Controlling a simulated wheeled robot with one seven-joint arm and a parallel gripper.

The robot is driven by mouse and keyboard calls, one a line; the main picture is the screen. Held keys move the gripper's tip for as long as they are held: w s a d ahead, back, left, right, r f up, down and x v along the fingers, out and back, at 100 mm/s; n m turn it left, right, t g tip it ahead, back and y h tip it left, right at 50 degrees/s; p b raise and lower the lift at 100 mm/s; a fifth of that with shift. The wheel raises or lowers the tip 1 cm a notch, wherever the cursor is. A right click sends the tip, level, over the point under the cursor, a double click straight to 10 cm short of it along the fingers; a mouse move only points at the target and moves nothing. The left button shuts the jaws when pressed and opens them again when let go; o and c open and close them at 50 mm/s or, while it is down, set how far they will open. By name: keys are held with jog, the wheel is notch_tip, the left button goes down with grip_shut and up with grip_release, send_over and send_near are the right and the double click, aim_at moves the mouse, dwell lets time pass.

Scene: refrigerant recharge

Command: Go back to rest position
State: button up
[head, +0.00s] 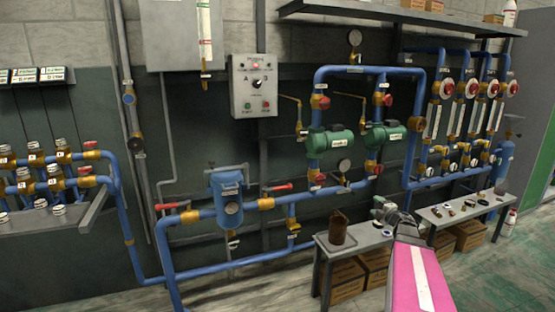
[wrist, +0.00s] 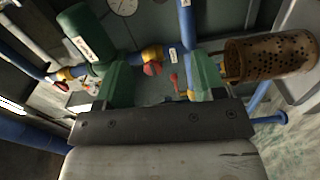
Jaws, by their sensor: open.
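My gripper (head: 382,207) is at the end of my pink and white arm, in front of the bench in the head view. In the wrist view its two green fingers stand wide apart, and the gripper (wrist: 157,78) is open with nothing between them. A brown cup-like basket (head: 338,228) stands upright on the bench, to the left of my gripper. In the wrist view the basket (wrist: 270,55) shows its perforated wall at the right, beside the right finger; I cannot tell whether they touch.
The bench (head: 360,238) has cardboard boxes (head: 470,235) under it and small parts on its right section. Blue pipes with green pumps (head: 330,143) run behind. A blue filter housing (head: 228,190) and a control box (head: 254,87) are left of them. The floor at front left is clear.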

jog(key=s+a+f+m+g+h, duration=0.2)
jog(key=s+a+f+m+g, duration=0.2)
jog(key=s+a+m, duration=0.3)
jog(key=s+a+f+m+g+h, duration=0.2)
jog(key=s+a+f+m+g, duration=0.2)
jog(key=s+a+m+g, duration=0.3)
jog(key=s+a+f+m+g+h, duration=0.2)
jog(key=s+a+f+m+g, duration=0.2)
jog(key=s+a, duration=0.8)
jog(key=s+m+g, duration=0.1)
jog(key=m+g, duration=0.1)
jog(key=m, duration=0.1)
jog(key=shift+s, duration=0.25)
jog(key=shift+d, duration=0.1)
dwell(0.3)
